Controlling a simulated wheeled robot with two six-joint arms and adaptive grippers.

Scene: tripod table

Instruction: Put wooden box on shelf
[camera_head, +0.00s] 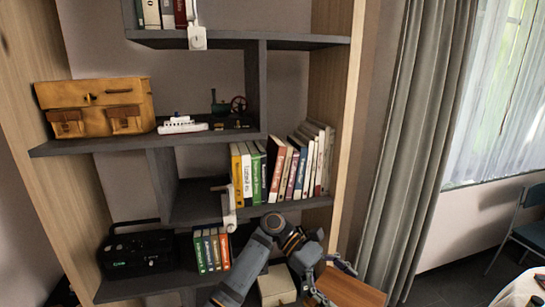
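A reddish-brown wooden box (352,288) shows at the bottom edge, right of the middle, and is partly cut off by the frame. One arm comes in from the bottom, left of the middle, and bends over to the right; I take it as my left. Its gripper (318,277) is at the left side of the box, overlapping it in the view. I cannot tell whether its fingers hold the box. My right gripper is not in view. The dark shelf unit (95,146) with light wooden sides stands ahead, above the gripper and box.
A tan bag (98,106), a white model ship (182,125) and a dark model machine (228,112) occupy the middle shelf. Several books (298,165) fill the shelf below. A black device (137,252) and more books (211,250) stand lower. A grey curtain (418,140) hangs at right.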

